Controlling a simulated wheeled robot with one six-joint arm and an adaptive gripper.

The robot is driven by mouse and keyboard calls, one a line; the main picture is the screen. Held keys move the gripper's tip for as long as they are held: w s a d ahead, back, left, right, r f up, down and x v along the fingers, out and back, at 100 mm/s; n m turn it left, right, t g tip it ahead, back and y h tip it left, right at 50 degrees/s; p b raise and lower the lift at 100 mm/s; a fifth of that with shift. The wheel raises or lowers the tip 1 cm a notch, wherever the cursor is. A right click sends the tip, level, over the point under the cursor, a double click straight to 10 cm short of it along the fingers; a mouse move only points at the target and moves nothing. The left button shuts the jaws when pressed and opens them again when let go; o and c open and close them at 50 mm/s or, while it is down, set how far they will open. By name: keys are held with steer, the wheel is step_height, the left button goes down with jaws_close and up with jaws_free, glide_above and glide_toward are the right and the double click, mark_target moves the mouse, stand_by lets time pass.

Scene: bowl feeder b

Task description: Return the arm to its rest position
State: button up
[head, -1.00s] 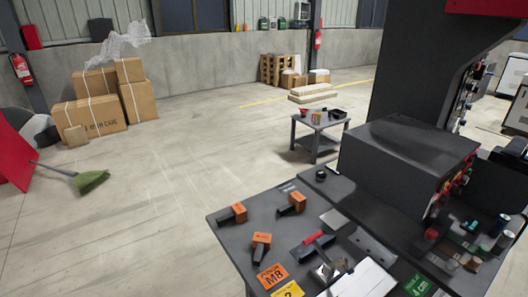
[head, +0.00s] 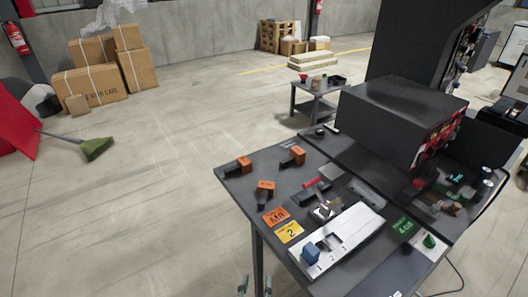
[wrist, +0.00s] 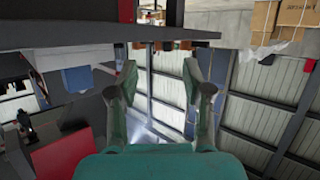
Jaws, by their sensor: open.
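In the wrist view my gripper (wrist: 160,80) is open, its two green fingers apart with nothing between them. In the head view two small greenish tips, which look like my gripper (head: 255,285), show at the bottom edge, beside the left side of the dark workbench (head: 325,150) and apart from it. The rest of my arm is out of the head view. The wrist view looks upside down, with the dark underside of a tabletop (wrist: 60,28) across its upper left.
The bench holds orange-and-black blocks (head: 238,167), a red-handled tool (head: 312,188), a white numbered fixture (head: 345,238) with a blue block (head: 310,254), and a big dark machine (head: 400,110). Cartons (head: 92,86) and a green broom (head: 96,148) stand left. The floor (head: 190,130) between is clear.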

steer(key=s+d+f+n+g+y, duration=0.1)
steer(key=s+d+f+n+y, duration=0.15)
steer(key=s+d, duration=0.5)
steer(key=s+d+f+n+y, duration=0.1)
steer(key=s+d+f, duration=0.3)
steer(key=s+d, duration=0.4)
steer(key=s+d+r+m+t+h, duration=0.1)
steer(key=s+d+r, duration=0.1)
steer(key=s+r, duration=0.4)
steer(key=s+d+r+m+t, duration=0.1)
steer(key=s+d+r+m, duration=0.1)
steer(key=s+r, duration=0.4)
steer(key=shift+s+d+r+h, duration=0.15)
steer(key=shift+s+d+h, duration=0.3)
steer(key=shift+s, duration=2.3)
steer(key=shift+c, duration=0.3)
